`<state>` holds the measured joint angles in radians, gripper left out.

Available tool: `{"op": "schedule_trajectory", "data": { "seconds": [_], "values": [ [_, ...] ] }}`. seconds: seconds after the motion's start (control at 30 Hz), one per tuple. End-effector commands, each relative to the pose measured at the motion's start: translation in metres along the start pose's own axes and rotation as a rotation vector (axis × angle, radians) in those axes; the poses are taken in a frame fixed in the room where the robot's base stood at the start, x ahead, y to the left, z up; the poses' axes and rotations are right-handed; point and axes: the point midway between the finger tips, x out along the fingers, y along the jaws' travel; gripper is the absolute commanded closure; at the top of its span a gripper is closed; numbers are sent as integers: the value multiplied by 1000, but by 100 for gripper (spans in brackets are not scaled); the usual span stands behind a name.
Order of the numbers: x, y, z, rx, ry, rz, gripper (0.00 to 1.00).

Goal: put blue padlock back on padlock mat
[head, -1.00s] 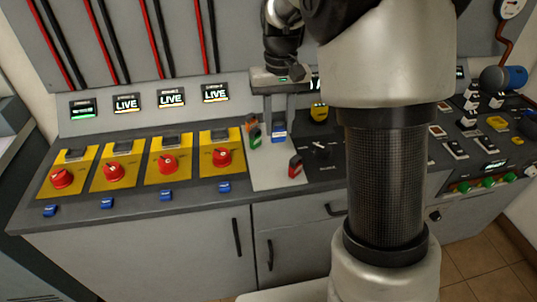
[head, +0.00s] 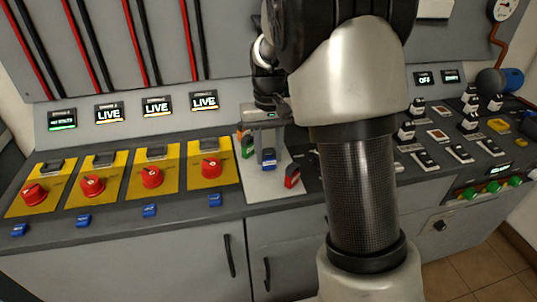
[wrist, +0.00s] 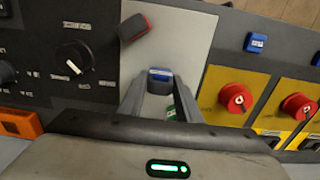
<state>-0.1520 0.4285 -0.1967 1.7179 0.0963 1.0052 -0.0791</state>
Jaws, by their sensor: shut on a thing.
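My gripper (head: 268,150) is shut on a blue padlock (head: 268,157) and holds it upright over the pale grey padlock mat (head: 262,189). In the wrist view the blue padlock (wrist: 160,76) sits between the two fingers, with the mat (wrist: 187,38) around it. I cannot tell whether the padlock touches the mat. A red padlock (head: 292,176) lies at the mat's right edge. A green padlock (head: 247,146) stands just left of my gripper, partly hidden by the fingers in the wrist view. An orange item (head: 239,134) shows behind the green padlock.
Yellow panels with red rotary switches (head: 152,177) stand left of the mat. Several blue padlocks (head: 150,210) lie along the front edge. A dark panel with a rotary knob (wrist: 75,57) borders the mat. My arm hides part of the counter.

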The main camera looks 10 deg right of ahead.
Motion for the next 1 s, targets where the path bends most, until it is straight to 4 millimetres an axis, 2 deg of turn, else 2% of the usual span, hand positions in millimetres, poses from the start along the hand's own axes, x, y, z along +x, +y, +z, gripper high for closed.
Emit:
{"op": "schedule_trajectory", "data": {
  "seconds": [0.33,0.37,0.47,0.77,0.87,1.0],
  "values": [
    [3,0,0,0,2,0,94],
    [3,0,0,0,1,0,66],
    [2,0,0,0,1,0,50],
    [1,0,0,0,2,0,50],
    [-7,0,-1,0,3,-1,50],
    [-32,0,-1,0,5,-1,50]
  ]
}}
